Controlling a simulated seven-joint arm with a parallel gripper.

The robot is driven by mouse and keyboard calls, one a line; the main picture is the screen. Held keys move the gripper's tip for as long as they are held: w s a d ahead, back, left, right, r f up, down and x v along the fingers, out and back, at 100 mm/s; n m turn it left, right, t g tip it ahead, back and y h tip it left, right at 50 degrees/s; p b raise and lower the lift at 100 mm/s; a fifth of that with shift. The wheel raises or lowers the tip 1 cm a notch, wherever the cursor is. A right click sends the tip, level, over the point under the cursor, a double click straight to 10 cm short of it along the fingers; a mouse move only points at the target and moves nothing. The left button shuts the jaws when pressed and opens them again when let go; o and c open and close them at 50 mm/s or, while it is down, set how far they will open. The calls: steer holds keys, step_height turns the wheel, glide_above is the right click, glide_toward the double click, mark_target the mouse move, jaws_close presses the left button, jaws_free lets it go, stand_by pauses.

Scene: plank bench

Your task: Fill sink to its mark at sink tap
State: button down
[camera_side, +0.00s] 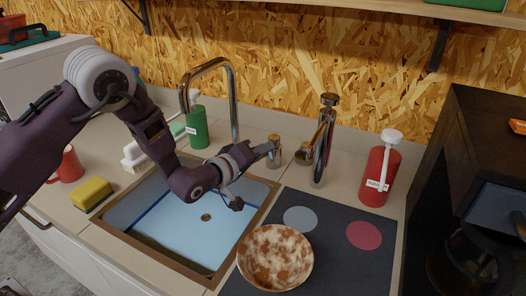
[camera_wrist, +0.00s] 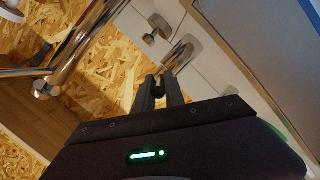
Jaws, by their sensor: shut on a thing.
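The sink (camera_side: 150,228) is a pale blue basin with a brown rim, a dark blue line along its inner wall and a round drain in its floor. I cannot tell how much water it holds. The tall chrome sink tap (camera_side: 233,100) arches over its back edge, and no stream shows at the spout. My gripper (camera_side: 268,148) reaches over the sink and is shut on a small chrome tap handle (camera_side: 275,156) right of the spout. In the wrist view, my gripper's fingers (camera_wrist: 167,78) meet at a chrome part (camera_wrist: 181,55); their contact is partly hidden.
A second chrome fixture (camera_side: 325,135) stands just right of the handle. A green bottle (camera_side: 196,128), a white brush (camera_side: 134,158), a yellow sponge (camera_side: 92,193) and a red mug (camera_side: 69,166) are left. A brown speckled bowl (camera_side: 275,258) and red bottle (camera_side: 376,175) are right.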

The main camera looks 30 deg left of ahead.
steer(key=shift+a, duration=0.1)
steer(key=c, duration=1.4)
jaws_free()
steer(key=v, duration=0.7)
steer(key=shift+r, duration=0.1)
